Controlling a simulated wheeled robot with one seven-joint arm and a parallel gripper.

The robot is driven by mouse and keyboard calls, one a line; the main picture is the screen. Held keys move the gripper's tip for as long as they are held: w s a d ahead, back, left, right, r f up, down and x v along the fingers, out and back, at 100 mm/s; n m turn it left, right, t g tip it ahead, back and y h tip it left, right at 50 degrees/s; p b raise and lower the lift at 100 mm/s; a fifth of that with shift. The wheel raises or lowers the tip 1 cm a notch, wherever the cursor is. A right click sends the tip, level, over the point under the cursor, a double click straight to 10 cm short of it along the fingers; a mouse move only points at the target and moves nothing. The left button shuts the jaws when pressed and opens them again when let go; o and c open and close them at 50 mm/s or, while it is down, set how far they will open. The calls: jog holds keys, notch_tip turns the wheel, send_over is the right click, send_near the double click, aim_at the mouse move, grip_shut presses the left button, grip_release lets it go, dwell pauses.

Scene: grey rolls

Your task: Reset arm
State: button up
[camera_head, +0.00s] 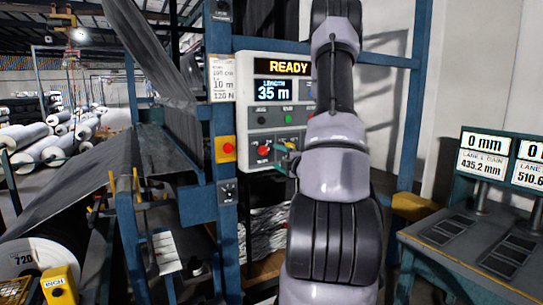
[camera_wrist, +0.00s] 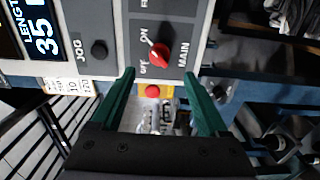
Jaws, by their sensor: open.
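My arm (camera_head: 334,170) rises through the middle of the head view and covers part of the grey control panel (camera_head: 247,100). In the wrist view my gripper (camera_wrist: 159,75) shows two green fingers, spread apart with nothing held between them. The red knob (camera_wrist: 160,53) labelled MAIN, with ON and OFF marks, lies just beyond the fingertips. Whether a finger touches the panel I cannot tell. The red knob also shows in the head view (camera_head: 264,150), low on the panel. The panel's displays read READY and LENGTH 35 m.
A yellow box with a red button (camera_head: 226,149) sits on the blue post left of the panel. A dark roll (camera_head: 45,250) and sheet stand at left. A grey bench (camera_head: 470,250) with gauge displays is at right. Blue frame posts (camera_head: 410,120) stand close to my arm.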

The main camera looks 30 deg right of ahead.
jog(key=shift+s, duration=1.1)
